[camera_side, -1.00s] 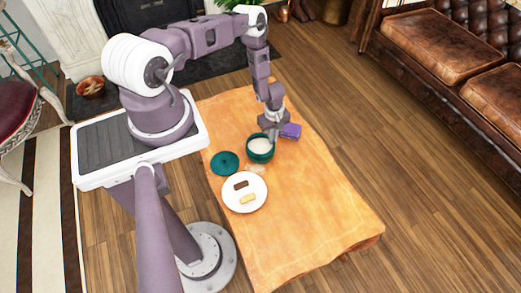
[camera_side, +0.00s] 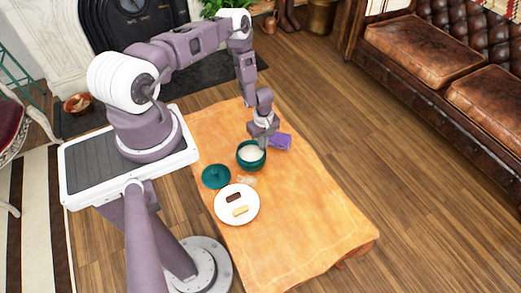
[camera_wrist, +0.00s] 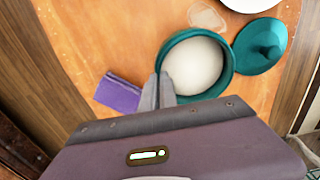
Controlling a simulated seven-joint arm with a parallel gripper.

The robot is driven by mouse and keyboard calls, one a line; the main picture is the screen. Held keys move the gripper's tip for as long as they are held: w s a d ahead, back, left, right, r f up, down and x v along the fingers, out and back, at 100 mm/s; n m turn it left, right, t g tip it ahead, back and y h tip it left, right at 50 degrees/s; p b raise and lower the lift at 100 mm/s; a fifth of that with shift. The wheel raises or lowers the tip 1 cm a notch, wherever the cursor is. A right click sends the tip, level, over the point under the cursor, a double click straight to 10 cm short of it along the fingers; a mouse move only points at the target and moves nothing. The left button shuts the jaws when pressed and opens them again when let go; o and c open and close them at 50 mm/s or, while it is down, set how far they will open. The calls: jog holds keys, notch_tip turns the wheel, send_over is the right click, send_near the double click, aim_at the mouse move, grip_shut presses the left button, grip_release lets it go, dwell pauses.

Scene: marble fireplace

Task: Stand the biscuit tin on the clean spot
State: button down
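The biscuit tin (camera_side: 251,166) is a teal round pot, open at the top, with a pale inside. It also shows in the wrist view (camera_wrist: 224,86). My gripper (camera_side: 265,147) is at its rim on the side towards the purple block. In the wrist view my fingers (camera_wrist: 160,90) are close together, one on each side of the tin's wall, and look shut on it. The tin is upright; I cannot tell for sure whether its base touches the cloth. The clean spot seems to be the pale patch (camera_side: 246,180), beside the tin; it also shows in the wrist view (camera_wrist: 207,15).
A teal knobbed lid (camera_side: 216,176) lies left of the tin. A white plate (camera_side: 226,212) holds a dark and a pale biscuit. A purple box (camera_side: 281,142) lies close to my gripper. The front of the orange cloth (camera_side: 310,235) is clear.

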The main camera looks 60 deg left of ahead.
notch_tip(320, 180, up, 7)
jog(key=w+d+m, duration=0.4)
jog(key=d+m, duration=0.4)
jog(key=w+d+m, duration=0.4)
jog(key=d+m, duration=0.4)
jog(key=m, duration=0.1)
jog(key=shift+m, duration=0.5)
jog(key=f, duration=0.9)
jog(key=shift+d+f, duration=0.1)
jog(key=shift+d, duration=0.25)
jog(key=shift+s+f, duration=0.1)
jog(key=c, duration=1.6)
grip_release()
jog(key=shift+c, duration=0.2)
